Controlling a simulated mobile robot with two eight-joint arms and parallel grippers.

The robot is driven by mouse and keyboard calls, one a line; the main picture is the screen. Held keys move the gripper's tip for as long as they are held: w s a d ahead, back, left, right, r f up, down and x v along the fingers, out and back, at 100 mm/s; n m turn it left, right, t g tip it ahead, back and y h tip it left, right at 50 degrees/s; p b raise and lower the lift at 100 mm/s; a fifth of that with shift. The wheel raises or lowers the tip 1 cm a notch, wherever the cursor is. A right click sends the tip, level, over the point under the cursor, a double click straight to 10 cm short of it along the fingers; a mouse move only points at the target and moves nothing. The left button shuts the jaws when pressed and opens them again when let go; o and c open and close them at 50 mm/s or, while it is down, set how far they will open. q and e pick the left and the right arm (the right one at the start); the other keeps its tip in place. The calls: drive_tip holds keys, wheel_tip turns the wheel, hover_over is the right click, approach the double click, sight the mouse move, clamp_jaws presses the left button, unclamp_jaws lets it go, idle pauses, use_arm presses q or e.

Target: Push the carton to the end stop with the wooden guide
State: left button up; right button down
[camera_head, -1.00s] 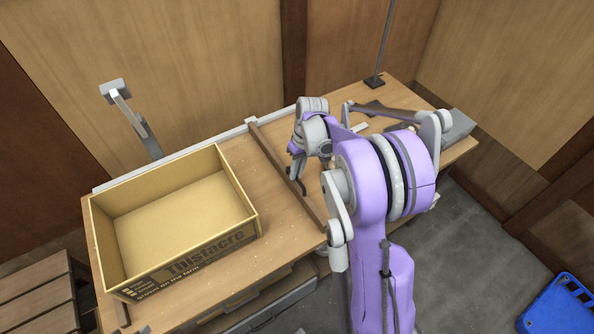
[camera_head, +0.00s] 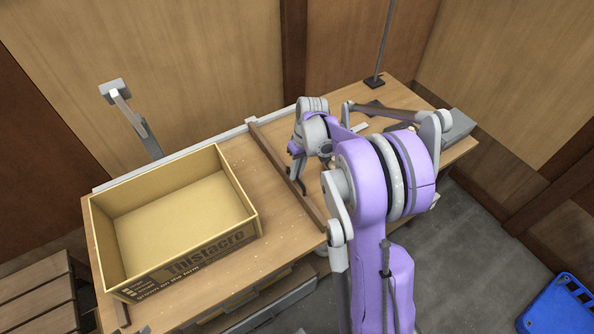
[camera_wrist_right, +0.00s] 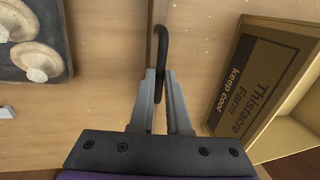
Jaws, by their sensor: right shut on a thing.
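The carton (camera_head: 185,266) is an open, empty tan box with dark "Thistacre Farm" print, upright on the left part of the table. The wooden guide (camera_head: 268,149) is a brown bar lying across the table to the right of the carton, with a strip of bare table between them. My right gripper (camera_wrist_right: 161,78) is shut on the guide's black curved handle (camera_wrist_right: 162,42). In the head view the right gripper (camera_head: 297,171) is partly hidden by its own wrist. A short brown strip (camera_head: 122,313) at the table's left end may be the end stop; the carton hides most of it.
A pale rail (camera_head: 180,166) runs along the table's back edge. A grey post with a block head (camera_head: 115,89) stands behind the carton. In the wrist view a dark tray (camera_wrist_right: 60,75) with mushrooms lies left of the guide, opposite the carton.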

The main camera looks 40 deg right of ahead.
drive_tip(key=shift+a, duration=0.1)
drive_tip(key=w+a+b, duration=0.1)
drive_tip(key=a, duration=1)
drive_tip(key=shift+w+a, duration=0.15)
drive_tip(key=shift+a, duration=0.2)
drive_tip(key=c, duration=0.9)
unclamp_jaws()
drive_tip(key=r, duration=0.3)
drive_tip(key=d+r, duration=0.1)
drive_tip(key=r, duration=0.3)
drive_tip(key=d+r, duration=0.1)
drive_tip(key=r, duration=0.2)
drive_tip(key=shift+d+r, duration=0.1)
drive_tip(key=shift+r, duration=0.2)
